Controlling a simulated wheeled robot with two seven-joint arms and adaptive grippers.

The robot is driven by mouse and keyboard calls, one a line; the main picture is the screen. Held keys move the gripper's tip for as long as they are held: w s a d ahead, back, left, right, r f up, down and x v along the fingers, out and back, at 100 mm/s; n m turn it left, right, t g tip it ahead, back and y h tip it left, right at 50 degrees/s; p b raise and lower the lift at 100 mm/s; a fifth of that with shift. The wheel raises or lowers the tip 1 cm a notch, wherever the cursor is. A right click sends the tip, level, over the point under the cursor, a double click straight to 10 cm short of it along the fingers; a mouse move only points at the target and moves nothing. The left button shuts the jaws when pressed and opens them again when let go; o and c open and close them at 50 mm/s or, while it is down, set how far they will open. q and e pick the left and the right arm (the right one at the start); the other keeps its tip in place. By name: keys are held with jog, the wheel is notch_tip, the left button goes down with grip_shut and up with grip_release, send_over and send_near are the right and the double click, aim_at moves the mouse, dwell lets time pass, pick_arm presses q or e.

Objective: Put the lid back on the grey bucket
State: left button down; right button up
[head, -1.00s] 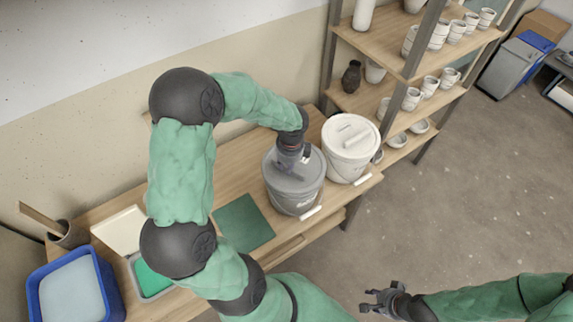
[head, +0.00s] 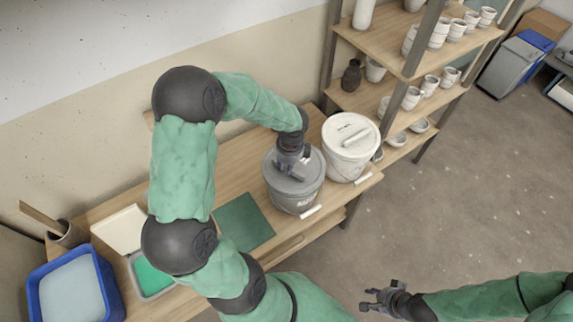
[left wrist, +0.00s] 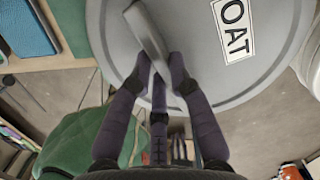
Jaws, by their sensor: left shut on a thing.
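The grey bucket (head: 295,200) stands on the wooden table, with a white grip on its wire handle at the front. The grey round lid (head: 312,168) is over its top, roughly level and lined up with the rim; I cannot tell if it is fully seated. In the left wrist view the lid (left wrist: 200,60) has a bar handle (left wrist: 147,38) and a white label with "OAT". My left gripper (head: 289,172) comes from above and is shut on the bar handle. My right gripper (head: 382,299) is open and empty over the floor at the lower right.
A white bucket (head: 349,165) with its lid on stands close to the right of the grey one. A dark green mat (head: 244,223) lies to the left. A blue tub (head: 34,300) is at far left. A shelf (head: 372,97) with pots stands behind.

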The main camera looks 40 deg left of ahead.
dwell(0.3)
pick_arm(q)
jog(key=c, duration=0.6)
grip_release()
jog(key=shift+r+p, duration=3.2)
jog(key=shift+r, duration=0.35)
grip_shut()
